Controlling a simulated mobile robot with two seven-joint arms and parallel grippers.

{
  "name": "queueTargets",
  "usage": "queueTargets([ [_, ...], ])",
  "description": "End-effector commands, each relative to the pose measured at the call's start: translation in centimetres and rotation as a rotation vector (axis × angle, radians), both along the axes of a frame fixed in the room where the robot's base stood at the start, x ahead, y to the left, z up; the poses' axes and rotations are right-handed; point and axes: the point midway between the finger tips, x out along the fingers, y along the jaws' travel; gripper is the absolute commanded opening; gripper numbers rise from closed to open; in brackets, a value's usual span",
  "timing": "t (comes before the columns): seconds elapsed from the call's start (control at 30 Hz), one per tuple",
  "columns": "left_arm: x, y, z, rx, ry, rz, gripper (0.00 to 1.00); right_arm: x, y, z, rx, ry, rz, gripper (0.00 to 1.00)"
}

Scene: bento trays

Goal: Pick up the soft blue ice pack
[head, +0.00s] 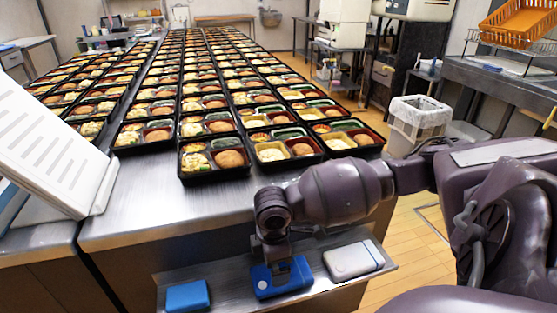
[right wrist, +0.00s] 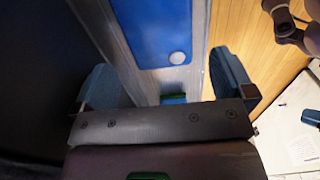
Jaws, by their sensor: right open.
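Two blue packs lie on a narrow metal shelf below the front of the counter. One plain blue pack (head: 187,296) lies at the shelf's left end. The other blue pack (head: 264,284) lies mid-shelf, partly hidden by my right gripper (head: 282,268). I cannot tell for certain which one is soft. In the right wrist view, a blue pack (right wrist: 150,28) with a white round spot lies beyond the open fingers of my right gripper (right wrist: 168,88). A small blue-green patch shows near the palm. Nothing is held. My left gripper is out of view.
A light grey pack (head: 353,260) lies at the right of the shelf (head: 226,290). Rows of filled bento trays (head: 215,158) cover the counter above. A white slotted panel (head: 50,140) stands at left. A lined bin (head: 417,122) stands on the wooden floor at right.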

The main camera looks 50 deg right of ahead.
Motion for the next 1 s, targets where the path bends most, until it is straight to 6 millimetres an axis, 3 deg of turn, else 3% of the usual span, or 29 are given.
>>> queueTargets([
  [0.1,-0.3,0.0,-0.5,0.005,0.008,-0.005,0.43,-0.1,0.0,-1.6,-0.001,0.008,0.0,1.0],
  [0.37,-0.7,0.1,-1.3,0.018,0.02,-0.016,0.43,-0.1,-0.1,-3.5,0.001,0.008,0.0,1.0],
  [0.6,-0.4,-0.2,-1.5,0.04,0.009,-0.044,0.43,-0.1,-0.1,-6.9,0.001,0.01,0.0,1.0],
  [0.9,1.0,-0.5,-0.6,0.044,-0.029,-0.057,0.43,0.1,-0.2,-7.1,0.002,-0.001,0.001,1.0],
  [1.0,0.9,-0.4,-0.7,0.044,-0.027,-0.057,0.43,0.1,-0.2,-7.1,0.002,-0.001,0.001,0.86],
])
